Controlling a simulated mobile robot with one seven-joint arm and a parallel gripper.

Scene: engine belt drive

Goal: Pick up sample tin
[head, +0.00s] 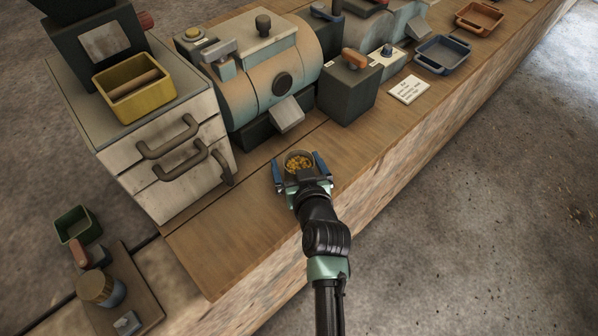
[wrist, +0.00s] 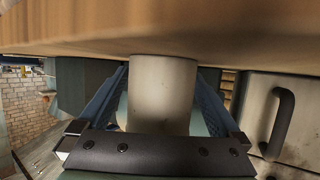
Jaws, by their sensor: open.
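The sample tin (head: 299,163) is a round, pale, open-topped tin with orange-yellow bits inside. It stands on the wooden bench (head: 235,245) near its front edge. My gripper (head: 298,168) is open, with one blue finger on each side of the tin. In the wrist view, the tin's plain pale side (wrist: 162,95) shows between the two fingers, with the bench surface along the top of the picture. A narrow gap seems to show beside the tin; I cannot tell whether either finger touches it.
A drawer cabinet (head: 130,150) with a yellow bin (head: 134,92) stands to the left. Behind the tin is a blue-and-tan machine (head: 262,90) with a chute. A dark box (head: 347,95), a card (head: 409,90) and a blue tray (head: 443,55) are to the right. Bench beside the tin is clear.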

